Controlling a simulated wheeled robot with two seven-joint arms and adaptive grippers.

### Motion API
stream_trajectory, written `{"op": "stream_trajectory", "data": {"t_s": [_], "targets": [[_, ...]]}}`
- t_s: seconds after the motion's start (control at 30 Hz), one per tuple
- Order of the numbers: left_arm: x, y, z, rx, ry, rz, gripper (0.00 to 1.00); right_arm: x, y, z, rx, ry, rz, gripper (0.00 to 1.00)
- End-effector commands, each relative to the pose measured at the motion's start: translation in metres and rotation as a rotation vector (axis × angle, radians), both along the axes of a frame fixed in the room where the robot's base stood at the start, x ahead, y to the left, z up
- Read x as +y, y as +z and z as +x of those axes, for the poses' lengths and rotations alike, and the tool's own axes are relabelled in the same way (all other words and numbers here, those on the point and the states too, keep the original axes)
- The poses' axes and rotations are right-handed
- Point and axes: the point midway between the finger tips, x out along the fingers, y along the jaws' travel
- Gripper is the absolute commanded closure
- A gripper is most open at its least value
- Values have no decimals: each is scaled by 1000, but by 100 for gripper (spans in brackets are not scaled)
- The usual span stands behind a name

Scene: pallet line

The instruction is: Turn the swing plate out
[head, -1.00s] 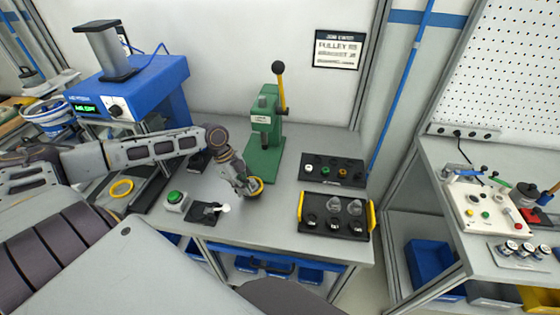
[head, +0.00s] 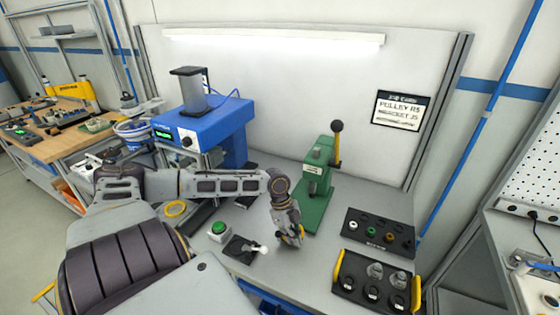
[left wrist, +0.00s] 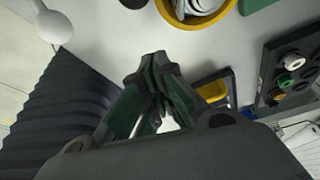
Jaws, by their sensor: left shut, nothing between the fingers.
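I cannot tell for certain which part is the swing plate. A small black plate (head: 240,249) with a white ball knob (head: 263,249) lies on the bench. A dark plate with a yellow ring (head: 175,208) sits below the blue machine (head: 205,130). My left gripper (head: 290,242) points down, right of the knob and in front of the green press (head: 316,190). In the left wrist view its fingers (left wrist: 155,85) are shut and empty. That view shows the white knob (left wrist: 50,25) at upper left, apart from the fingers, and a yellow-rimmed round holder (left wrist: 195,12) at the top. My right gripper is out of view.
A black tray with yellow handles (head: 372,287) and a black part rack (head: 379,234) lie to the right. The bench between gripper and tray is clear.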

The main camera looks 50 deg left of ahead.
Motion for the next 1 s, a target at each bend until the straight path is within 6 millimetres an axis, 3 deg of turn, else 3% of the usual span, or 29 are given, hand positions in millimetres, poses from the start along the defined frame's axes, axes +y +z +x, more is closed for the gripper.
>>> {"op": "stream_trajectory", "data": {"t_s": [0.4, 1.0], "targets": [[11, 29, -3, 2, -1, 2, 100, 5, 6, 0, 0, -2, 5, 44], [20, 57, -4, 2, -1, -1, 100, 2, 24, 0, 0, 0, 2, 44]]}}
